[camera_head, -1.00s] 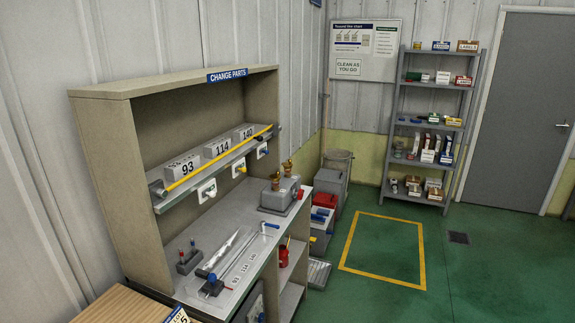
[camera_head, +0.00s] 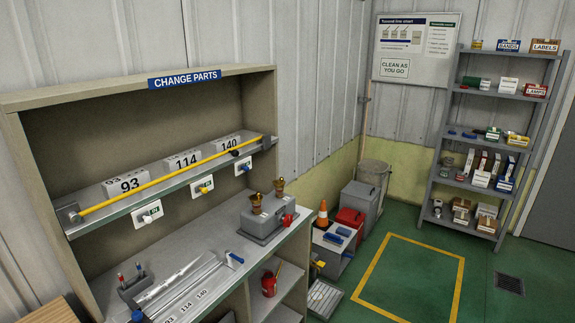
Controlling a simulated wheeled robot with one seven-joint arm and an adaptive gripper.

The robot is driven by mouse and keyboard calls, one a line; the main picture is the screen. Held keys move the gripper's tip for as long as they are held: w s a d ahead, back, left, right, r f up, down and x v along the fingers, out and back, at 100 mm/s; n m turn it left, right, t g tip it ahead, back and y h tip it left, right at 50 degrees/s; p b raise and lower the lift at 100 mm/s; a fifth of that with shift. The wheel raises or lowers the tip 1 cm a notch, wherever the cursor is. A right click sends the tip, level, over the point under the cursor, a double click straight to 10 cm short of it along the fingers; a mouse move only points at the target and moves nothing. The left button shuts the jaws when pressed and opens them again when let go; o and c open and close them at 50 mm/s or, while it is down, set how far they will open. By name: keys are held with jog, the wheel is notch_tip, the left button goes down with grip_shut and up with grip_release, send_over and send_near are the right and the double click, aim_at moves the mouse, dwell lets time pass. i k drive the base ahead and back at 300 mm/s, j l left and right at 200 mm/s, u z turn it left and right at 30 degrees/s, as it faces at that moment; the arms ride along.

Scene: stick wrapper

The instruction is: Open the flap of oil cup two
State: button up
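Two small brass oil cups stand on top of a grey metal box (camera_head: 262,229) at the right end of the bench. One oil cup (camera_head: 256,203) is on the left and nearer. The other oil cup (camera_head: 279,189) is on the right and farther back. No number can be read on either, so I cannot tell which is cup two. Their flaps are too small to make out as open or shut. A red part (camera_head: 288,219) sits on the box's right side. My gripper is not in view.
A shelf with blocks 93, 114 and 140 and a yellow rod (camera_head: 165,181) runs above the bench (camera_head: 205,255). A red oil can (camera_head: 269,283) stands below. A cone (camera_head: 322,214) and grey bins stand to the right. The green floor inside the yellow outline (camera_head: 410,275) is clear.

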aim_at(279, 182)
jog(key=i+l+u, duration=0.2)
jog(key=i, duration=0.35)
jog(key=i+l+u, duration=0.2)
jog(key=i+l, duration=0.25)
jog(key=i, duration=0.1)
